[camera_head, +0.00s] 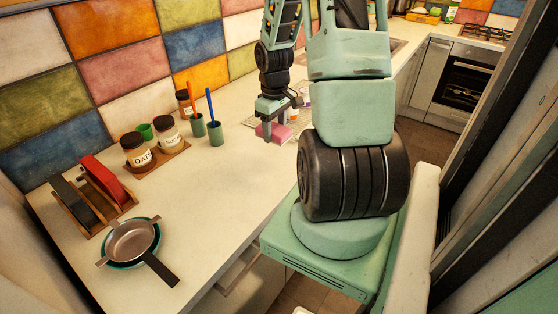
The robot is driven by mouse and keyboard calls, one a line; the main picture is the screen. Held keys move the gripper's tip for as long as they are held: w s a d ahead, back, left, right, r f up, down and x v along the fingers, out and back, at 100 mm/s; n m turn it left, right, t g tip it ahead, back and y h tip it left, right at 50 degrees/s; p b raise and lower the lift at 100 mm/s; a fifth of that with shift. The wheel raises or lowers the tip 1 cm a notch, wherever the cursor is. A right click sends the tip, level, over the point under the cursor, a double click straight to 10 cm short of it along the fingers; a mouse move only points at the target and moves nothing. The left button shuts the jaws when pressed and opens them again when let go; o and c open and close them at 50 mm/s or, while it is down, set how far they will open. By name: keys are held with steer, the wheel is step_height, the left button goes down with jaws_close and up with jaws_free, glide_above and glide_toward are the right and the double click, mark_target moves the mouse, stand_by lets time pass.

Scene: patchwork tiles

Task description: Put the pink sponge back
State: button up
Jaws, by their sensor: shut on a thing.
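The pink sponge (279,132) is at the near edge of my gripper (281,119), over the middle of the pale counter. My gripper points down and its jaws are shut on the sponge. I cannot tell whether the sponge touches the surface under it. A pale flat item (252,129) shows just left of the sponge, mostly hidden by the gripper. My arm hides much of the counter to the right.
Two green cups (198,125) with an orange and a blue utensil stand left of the gripper. Labelled jars (136,151) stand on a wooden tray (160,157). A wooden rack (92,209) and pans (131,241) are at the left. The front middle of the counter is clear.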

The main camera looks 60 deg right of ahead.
mark_target(280, 162)
steer(key=shift+s+d, duration=0.3)
steer(key=shift+s, duration=0.2)
step_height(280, 162, down, 10)
steer(key=shift+s+d+r+p, duration=0.1)
steer(key=shift+r+p, duration=0.05)
steer(key=shift+p, duration=0.45)
steer(key=shift+f, duration=0.2)
steer(key=o, duration=1.1)
steer(key=shift+r, duration=0.2)
step_height(280, 162, up, 12)
steer(key=shift+r+b, duration=0.1)
steer(key=shift+b, duration=0.65)
